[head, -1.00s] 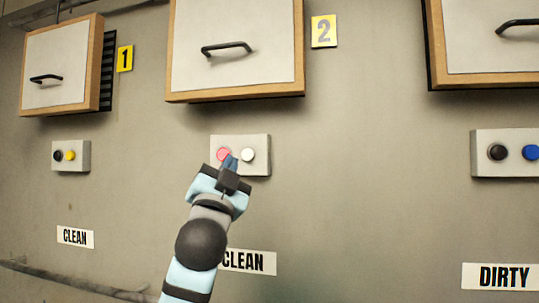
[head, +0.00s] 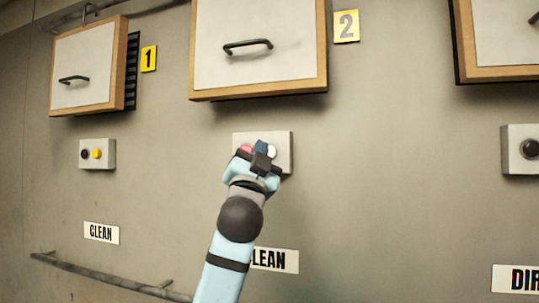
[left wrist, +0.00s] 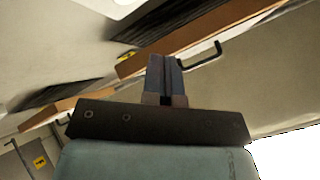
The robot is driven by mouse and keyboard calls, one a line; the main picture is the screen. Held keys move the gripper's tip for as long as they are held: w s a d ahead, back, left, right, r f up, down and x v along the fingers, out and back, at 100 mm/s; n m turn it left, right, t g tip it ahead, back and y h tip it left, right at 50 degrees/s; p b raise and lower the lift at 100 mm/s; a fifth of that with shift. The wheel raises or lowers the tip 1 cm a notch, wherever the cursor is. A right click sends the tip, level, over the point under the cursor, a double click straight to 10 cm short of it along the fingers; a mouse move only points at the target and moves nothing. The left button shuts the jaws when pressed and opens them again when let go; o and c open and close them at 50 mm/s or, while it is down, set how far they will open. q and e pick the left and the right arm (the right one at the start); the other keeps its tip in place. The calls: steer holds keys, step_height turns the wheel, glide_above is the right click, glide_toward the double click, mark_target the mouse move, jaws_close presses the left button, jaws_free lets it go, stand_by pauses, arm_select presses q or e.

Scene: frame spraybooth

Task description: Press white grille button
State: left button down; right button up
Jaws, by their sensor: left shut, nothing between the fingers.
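The white button (head: 271,151) is on the right side of a pale two-button box (head: 284,138) on the wall, below the hatch marked 2. A pink-red button (head: 244,149) is to its left, partly covered by my gripper. My left gripper (head: 261,147) is shut and empty. The shut fingers also show in the left wrist view (left wrist: 164,73), where no button is visible. My right gripper is not in view.
The hatch marked 2 (head: 260,65) juts out above the box. Another box (head: 108,152) with black and yellow buttons is at left, and one with a black button (head: 530,148) at the right edge. A pipe (head: 110,277) runs low along the wall.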

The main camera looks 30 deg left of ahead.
arm_select(q)
steer(key=shift+w+a, duration=0.25)
steer(key=shift+w, duration=0.75)
steer(key=shift+w+a, duration=0.25)
steer(key=shift+w, duration=0.75)
steer(key=shift+w, duration=0.15)
stand_by(0.4)
steer(key=shift+w+a, duration=0.1)
steer(key=shift+w, duration=0.15)
steer(key=shift+w+a, duration=0.1)
steer(key=shift+w, duration=0.35)
stand_by(0.8)
steer(key=shift+s, duration=0.1)
steer(key=shift+s+d, duration=0.2)
steer(key=shift+s, duration=0.55)
steer(key=s, duration=0.2)
steer(key=s+d, duration=0.1)
steer(key=s, duration=0.2)
steer(key=shift+d, duration=0.1)
